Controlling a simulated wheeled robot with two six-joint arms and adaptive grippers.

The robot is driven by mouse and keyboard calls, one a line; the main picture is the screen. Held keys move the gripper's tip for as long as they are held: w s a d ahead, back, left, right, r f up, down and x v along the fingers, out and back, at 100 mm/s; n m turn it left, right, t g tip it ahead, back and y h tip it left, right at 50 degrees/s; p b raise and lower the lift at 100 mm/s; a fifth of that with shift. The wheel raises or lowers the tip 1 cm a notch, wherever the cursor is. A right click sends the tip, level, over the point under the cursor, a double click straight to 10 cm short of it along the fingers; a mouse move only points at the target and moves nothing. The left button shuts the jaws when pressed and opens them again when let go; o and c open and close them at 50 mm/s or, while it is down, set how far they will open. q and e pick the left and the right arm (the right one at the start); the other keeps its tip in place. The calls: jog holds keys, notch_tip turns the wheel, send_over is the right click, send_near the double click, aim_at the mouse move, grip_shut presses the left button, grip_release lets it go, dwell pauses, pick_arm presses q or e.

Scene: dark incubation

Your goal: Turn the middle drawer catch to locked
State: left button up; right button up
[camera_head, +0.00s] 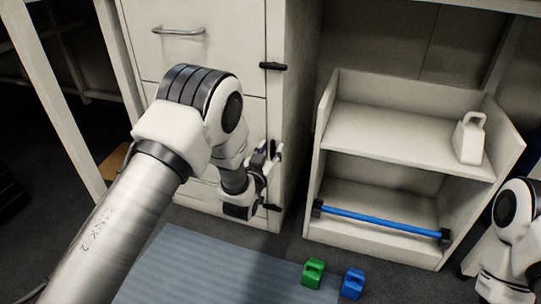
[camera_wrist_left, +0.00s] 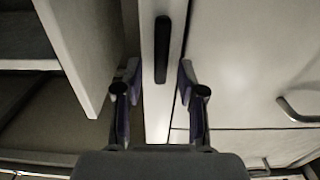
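The white drawer cabinet (camera_head: 225,15) has dark catches on its right edge post. The upper catch (camera_head: 273,66) lies horizontal, and the lower catch (camera_head: 272,207) also looks horizontal. My left gripper (camera_head: 267,160) is at the post between them, at the middle catch, largely covering it in the head view. In the left wrist view the middle catch (camera_wrist_left: 162,50) is a black bar lying lengthwise along the post. My left gripper (camera_wrist_left: 160,85) is open there, one finger to each side of the catch's near end, with gaps; contact cannot be told. My right gripper is out of view.
A white shelf unit (camera_head: 400,158) stands right of the cabinet, with a white weight-like block (camera_head: 469,138) and a blue bar (camera_head: 380,222). A green block (camera_head: 313,273) and a blue block (camera_head: 352,283) are by the grey-blue mat (camera_head: 215,270). A drawer handle (camera_wrist_left: 300,110) sticks out.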

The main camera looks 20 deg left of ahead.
pick_arm(q)
grip_shut()
dwell(0.3)
jog(key=shift+d+r+m+p, duration=0.1)
jog(key=shift+d+m+p, duration=0.05)
jog(key=shift+m+p, duration=0.6)
jog(key=shift+d+r+m+p, duration=0.1)
jog(key=shift+m+p, duration=0.55)
jog(key=shift+m, duration=0.2)
jog(key=m, duration=0.1)
jog(key=m+p, duration=0.2)
jog(key=shift+d+f+m, duration=0.2)
jog(key=shift+d+m, duration=0.05)
jog(key=shift+m, duration=0.05)
jog(key=m+p, duration=0.1)
jog(key=m, duration=0.2)
jog(key=f+m+p, duration=0.1)
jog(key=m, duration=0.3)
jog(key=m+p, duration=0.1)
jog(key=m, duration=0.3)
jog(key=shift+d+f+p, duration=0.3)
jog(key=shift+d+f, duration=0.05)
